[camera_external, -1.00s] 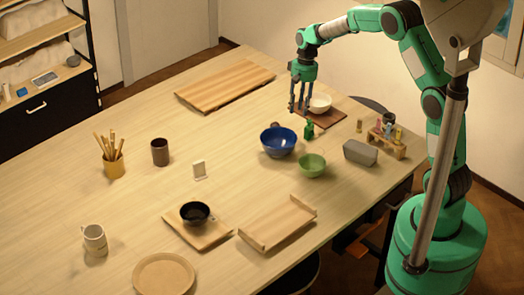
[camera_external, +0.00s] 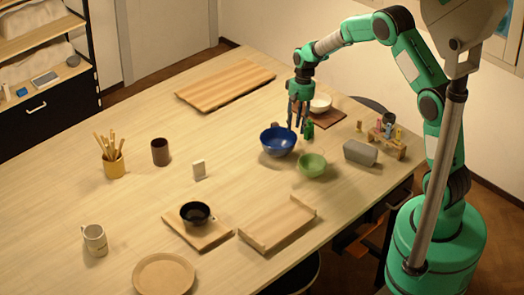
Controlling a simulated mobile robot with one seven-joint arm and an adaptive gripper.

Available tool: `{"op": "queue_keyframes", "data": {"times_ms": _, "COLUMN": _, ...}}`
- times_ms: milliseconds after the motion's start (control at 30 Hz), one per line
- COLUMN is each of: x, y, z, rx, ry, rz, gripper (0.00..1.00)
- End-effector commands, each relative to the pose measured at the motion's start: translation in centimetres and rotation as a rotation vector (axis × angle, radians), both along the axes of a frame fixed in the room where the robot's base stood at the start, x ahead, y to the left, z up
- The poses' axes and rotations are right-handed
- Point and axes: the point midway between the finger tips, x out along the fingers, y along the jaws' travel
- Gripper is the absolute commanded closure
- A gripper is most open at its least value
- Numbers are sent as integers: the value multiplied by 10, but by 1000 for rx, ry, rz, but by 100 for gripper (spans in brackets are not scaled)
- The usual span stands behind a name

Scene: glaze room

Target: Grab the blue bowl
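The blue bowl (camera_external: 278,141) stands upright on the table, left of the small green bowl (camera_external: 312,165). My gripper (camera_external: 298,128) points down just above and beside the right rear rim of the blue bowl. Its fingers look apart, with nothing seen between them. I cannot tell whether a finger touches the rim.
A white bowl (camera_external: 320,103) on a dark board (camera_external: 331,117) and a small green bottle (camera_external: 309,131) stand close to my gripper. A grey block (camera_external: 360,153) and a small wooden rack (camera_external: 388,143) are to the right.

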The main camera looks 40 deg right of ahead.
Motion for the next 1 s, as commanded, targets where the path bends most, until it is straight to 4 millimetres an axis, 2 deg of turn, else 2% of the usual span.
{"op": "queue_keyframes", "data": {"times_ms": 100, "x": 0, "y": 1, "z": -6, "rx": 0, "ry": 0, "rz": 0, "gripper": 66}}
{"op": "queue_keyframes", "data": {"times_ms": 567, "x": 0, "y": 2, "z": -12, "rx": 0, "ry": 0, "rz": 0, "gripper": 66}}
{"op": "queue_keyframes", "data": {"times_ms": 1000, "x": 0, "y": 10, "z": -55, "rx": 0, "ry": 0, "rz": 1, "gripper": 66}}
